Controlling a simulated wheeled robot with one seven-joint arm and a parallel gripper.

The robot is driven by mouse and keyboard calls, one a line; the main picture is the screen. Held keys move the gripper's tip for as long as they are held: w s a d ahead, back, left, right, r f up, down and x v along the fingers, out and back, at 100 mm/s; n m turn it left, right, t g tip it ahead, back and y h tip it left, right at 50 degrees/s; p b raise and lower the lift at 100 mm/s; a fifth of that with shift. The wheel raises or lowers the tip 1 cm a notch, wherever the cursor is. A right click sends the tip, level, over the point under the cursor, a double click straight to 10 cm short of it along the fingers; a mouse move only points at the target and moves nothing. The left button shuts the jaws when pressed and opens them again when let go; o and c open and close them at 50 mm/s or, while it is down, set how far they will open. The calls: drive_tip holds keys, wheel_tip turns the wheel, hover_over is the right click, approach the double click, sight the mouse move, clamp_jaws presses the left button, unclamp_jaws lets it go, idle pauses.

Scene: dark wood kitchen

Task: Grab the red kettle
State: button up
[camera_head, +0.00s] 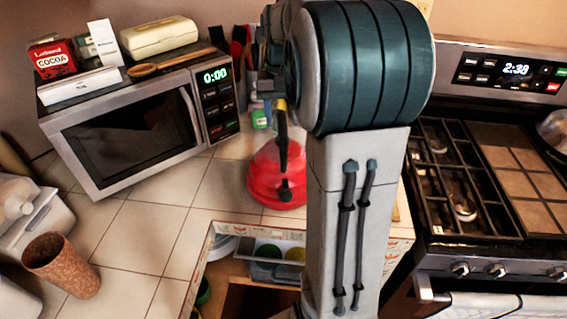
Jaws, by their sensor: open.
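The red kettle (268,182) stands upright on the tiled counter, right of the microwave. It has a black handle that rises from its top and a dark part on its front. My arm covers the area just right of it. My gripper (274,100) is behind and above the kettle, near the top of the handle, and is largely hidden by my own arm. It is open and not holding the kettle. I cannot tell whether its fingers are around the handle or only close to it.
A microwave (130,125) with boxes and a wooden spoon on top stands left of the kettle. Utensils stand behind. A stove (470,180) is at right. An open drawer (275,240) lies below the kettle. A brown cup (62,265) is at lower left. The counter between is clear.

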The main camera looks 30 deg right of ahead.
drive_tip(key=shift+f, duration=1.2)
drive_tip(key=shift+f, duration=0.25)
clamp_jaws()
drive_tip(key=shift+r, duration=0.1)
